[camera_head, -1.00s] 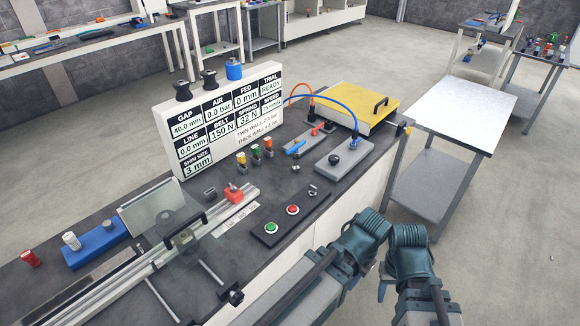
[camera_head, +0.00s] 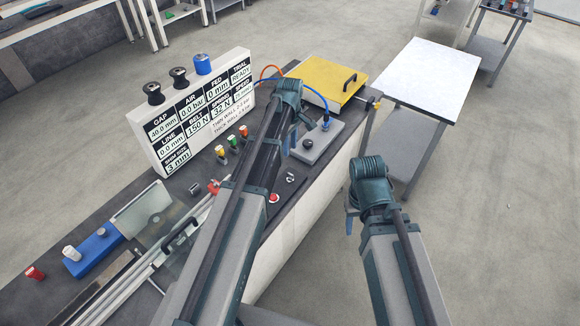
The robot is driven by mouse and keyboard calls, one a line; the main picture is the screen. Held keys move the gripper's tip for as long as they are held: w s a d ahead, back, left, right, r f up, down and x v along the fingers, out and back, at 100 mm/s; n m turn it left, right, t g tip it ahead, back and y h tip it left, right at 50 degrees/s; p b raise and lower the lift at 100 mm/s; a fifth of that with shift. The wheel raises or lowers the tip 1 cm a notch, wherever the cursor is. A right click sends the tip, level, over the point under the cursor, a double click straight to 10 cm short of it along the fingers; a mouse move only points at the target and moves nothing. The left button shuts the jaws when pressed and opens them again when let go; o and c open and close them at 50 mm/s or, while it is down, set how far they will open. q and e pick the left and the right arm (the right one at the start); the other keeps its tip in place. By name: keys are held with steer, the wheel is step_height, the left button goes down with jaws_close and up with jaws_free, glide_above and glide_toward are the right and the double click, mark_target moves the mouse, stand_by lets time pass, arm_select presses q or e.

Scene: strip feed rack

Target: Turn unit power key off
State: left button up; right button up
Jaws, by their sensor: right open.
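No part is clearly marked as the power key. A small yellow-and-dark fitting (camera_head: 375,102) sticks out at the bench's right end, past the yellow-lidded box. A black knob (camera_head: 308,144) stands on a grey plate (camera_head: 322,140). My right gripper (camera_head: 350,222) is open and empty, hanging low off the bench's front side.
A white display board (camera_head: 205,112) reads READY and 0.0 bar. A yellow-lidded box (camera_head: 328,78) stands at the bench's far right end. A red button (camera_head: 274,198) lies close to my left arm. A white-topped table (camera_head: 420,80) stands to the right, across a floor gap.

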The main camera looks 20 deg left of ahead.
mark_target(290, 174)
arm_select(q)
steer(key=shift+f, duration=0.2)
step_height(290, 174, down, 14)
steer(key=b, duration=1.4)
steer(key=shift+d+r, duration=0.1)
steer(key=shift+r, duration=0.05)
steer(key=shift+r, duration=0.1)
steer(key=shift+c, duration=0.2)
jaws_close()
